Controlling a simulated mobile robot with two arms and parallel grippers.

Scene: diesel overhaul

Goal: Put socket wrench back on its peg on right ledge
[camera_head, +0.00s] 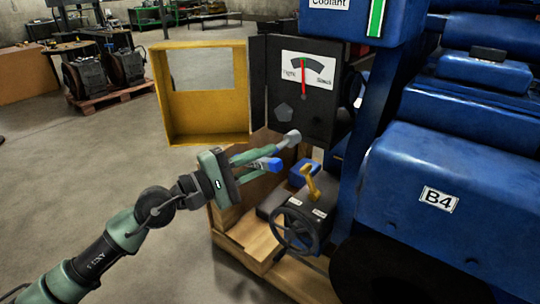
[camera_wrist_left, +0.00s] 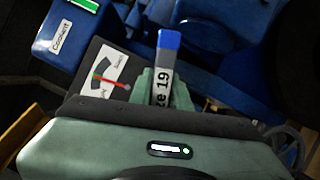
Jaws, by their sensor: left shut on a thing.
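My left gripper (camera_head: 270,160) reaches in from the left and is shut on the socket wrench. The wrench's blue end (camera_head: 264,163) shows between the green fingers in the head view. In the left wrist view the wrench (camera_wrist_left: 168,45) sticks out past the fingers (camera_wrist_left: 165,90), with a blue tip and a label ending in "ze 19". A grey rounded piece (camera_head: 290,138) lies just beyond the fingers in the head view; I cannot tell whether it belongs to the wrench. I cannot make out the peg or the right ledge. My right gripper is out of view.
A black gauge panel (camera_head: 284,98) with a red needle stands behind the gripper, beside an open yellow door (camera_head: 205,138). Below right are a yellow lever (camera_head: 311,183) and a handwheel (camera_head: 295,232) on a wooden base. The blue engine (camera_head: 450,190) fills the right. Open floor lies left.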

